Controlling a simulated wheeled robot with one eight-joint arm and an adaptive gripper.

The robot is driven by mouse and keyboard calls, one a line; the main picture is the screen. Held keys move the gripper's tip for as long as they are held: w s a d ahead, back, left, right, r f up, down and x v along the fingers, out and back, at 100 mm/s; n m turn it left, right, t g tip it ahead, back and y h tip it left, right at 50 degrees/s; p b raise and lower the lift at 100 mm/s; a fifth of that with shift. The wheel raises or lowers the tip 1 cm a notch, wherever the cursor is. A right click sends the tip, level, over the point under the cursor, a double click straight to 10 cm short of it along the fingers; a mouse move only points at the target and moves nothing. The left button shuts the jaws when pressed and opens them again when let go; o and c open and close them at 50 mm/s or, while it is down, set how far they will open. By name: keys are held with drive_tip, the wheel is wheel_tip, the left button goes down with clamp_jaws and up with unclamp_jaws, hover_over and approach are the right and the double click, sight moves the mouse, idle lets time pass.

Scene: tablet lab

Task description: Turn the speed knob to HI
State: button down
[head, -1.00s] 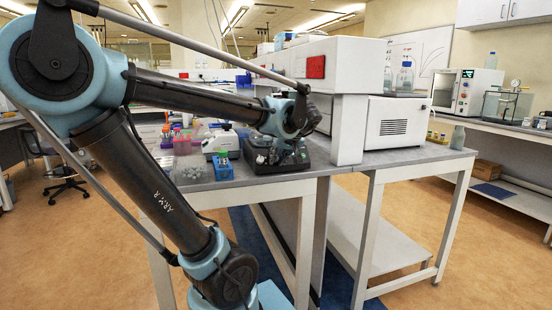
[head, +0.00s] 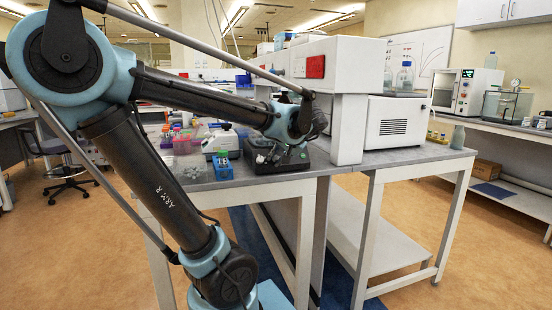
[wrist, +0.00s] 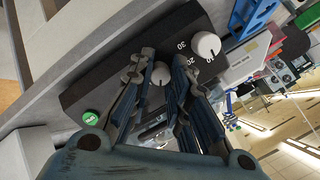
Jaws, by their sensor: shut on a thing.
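The dark bench device (head: 290,164) stands near the front edge of the bench, partly behind my arm's end. In the wrist view, its black panel (wrist: 108,85) carries a white knob (wrist: 160,75) between my fingertips, which I take as the speed knob. My gripper (wrist: 161,70) is shut on this knob from both sides. No LO or HI mark is readable, and the fingers hide part of the panel. A second white knob (wrist: 207,45), with numbers such as 10 and 30 by it, is apart from the fingers. A green round button (wrist: 90,118) sits lower left.
A blue rack (head: 223,168) stands close to the left of the device, with a tub of tubes (head: 190,170) beyond it. The floor in front is clear.

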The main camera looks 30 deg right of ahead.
drive_tip(key=m+t, duration=0.1)
drive_tip(key=m, duration=0.5)
drive_tip(key=shift+a+f+m, duration=0.1)
drive_tip(key=shift+m, duration=0.3)
idle(0.4)
drive_tip(key=c, duration=1.5)
unclamp_jaws()
drive_tip(key=shift+s, duration=0.1)
drive_tip(key=shift+s+r, duration=0.4)
drive_tip(key=shift+s, duration=0.1)
drive_tip(key=shift+v, duration=5.3)
drive_tip(key=shift+w, duration=0.1)
